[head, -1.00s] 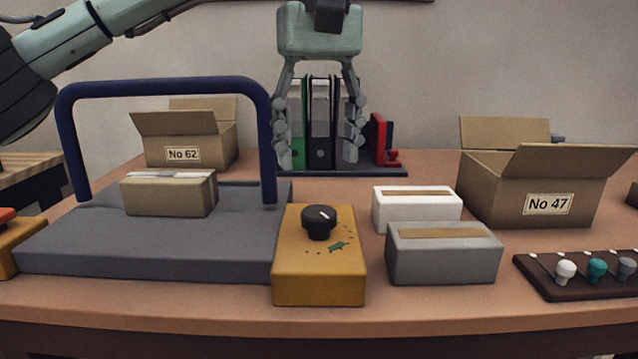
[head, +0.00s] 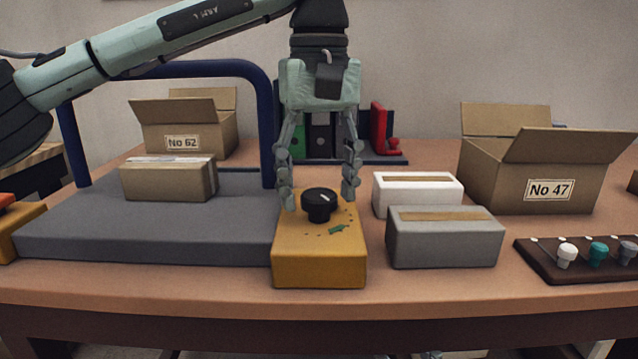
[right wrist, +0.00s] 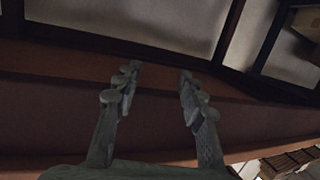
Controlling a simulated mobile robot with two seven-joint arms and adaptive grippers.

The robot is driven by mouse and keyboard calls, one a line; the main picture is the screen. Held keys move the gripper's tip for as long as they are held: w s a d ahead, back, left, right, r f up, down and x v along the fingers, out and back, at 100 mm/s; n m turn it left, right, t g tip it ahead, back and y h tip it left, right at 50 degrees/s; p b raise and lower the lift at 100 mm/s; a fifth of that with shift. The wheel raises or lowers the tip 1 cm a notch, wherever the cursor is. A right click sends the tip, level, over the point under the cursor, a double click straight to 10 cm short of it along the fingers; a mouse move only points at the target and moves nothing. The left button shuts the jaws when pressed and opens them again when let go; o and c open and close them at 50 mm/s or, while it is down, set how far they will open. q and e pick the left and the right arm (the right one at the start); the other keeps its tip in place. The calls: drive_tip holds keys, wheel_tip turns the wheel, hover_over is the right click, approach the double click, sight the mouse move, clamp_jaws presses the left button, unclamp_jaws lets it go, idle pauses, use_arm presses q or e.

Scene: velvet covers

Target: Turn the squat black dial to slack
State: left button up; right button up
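The squat black dial (head: 319,205) sits on top of the yellow box (head: 319,268), with a pale pointer mark on its upper face. Green and dark marks lie on the box in front of the dial. My left gripper (head: 320,200) points down with its fingers open. In the head view one finger is to the left of the dial and one to the right, with gaps showing; whether they are level with it in depth I cannot tell. My right gripper (right wrist: 155,80) is open and empty in the right wrist view, below or beside a brown edge.
A blue hoop (head: 268,130) stands over the grey platform (head: 140,238) at the left, with a carton (head: 165,182) on it. White (head: 418,193) and grey (head: 445,240) boxes stand right of the yellow box. Open cartons and a knob panel (head: 530,262) lie further out.

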use_arm(q)
drive_tip(key=c, duration=1)
